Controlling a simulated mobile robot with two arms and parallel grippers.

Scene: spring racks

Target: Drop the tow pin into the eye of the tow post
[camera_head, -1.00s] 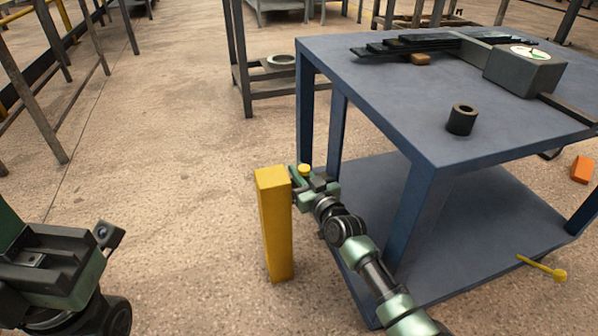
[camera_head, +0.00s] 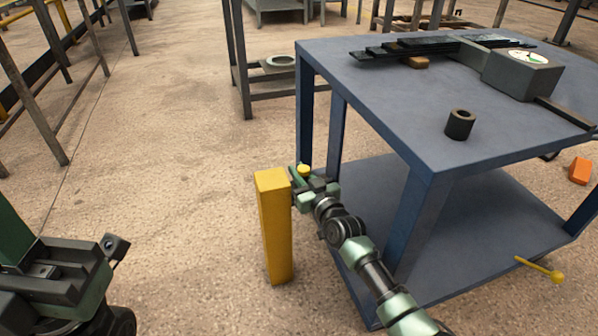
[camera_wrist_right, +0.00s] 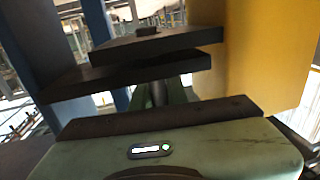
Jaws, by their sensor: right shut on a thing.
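The tow post (camera_head: 274,226) is a yellow upright bar left of the blue table. It also fills the right of the right wrist view (camera_wrist_right: 265,50). My right gripper (camera_head: 306,182) is beside the post's top, on its right, shut on the tow pin. The pin's round yellow head (camera_head: 304,169) shows above the jaws. In the right wrist view, a grey shaft (camera_wrist_right: 158,92) shows among dark bars. The post's eye cannot be made out, so I cannot tell whether the pin is in it. My left gripper (camera_head: 62,268) is at the lower left; its jaws are unclear.
The blue table (camera_head: 395,125) stands right of the post. It carries a dark hollow cylinder (camera_head: 459,125), a grey box with a dial (camera_head: 522,74) and dark flat bars. A yellow pin-like piece (camera_head: 541,269) lies on the lower shelf. An orange block (camera_head: 580,171) is farther right. Floor left of the post is clear.

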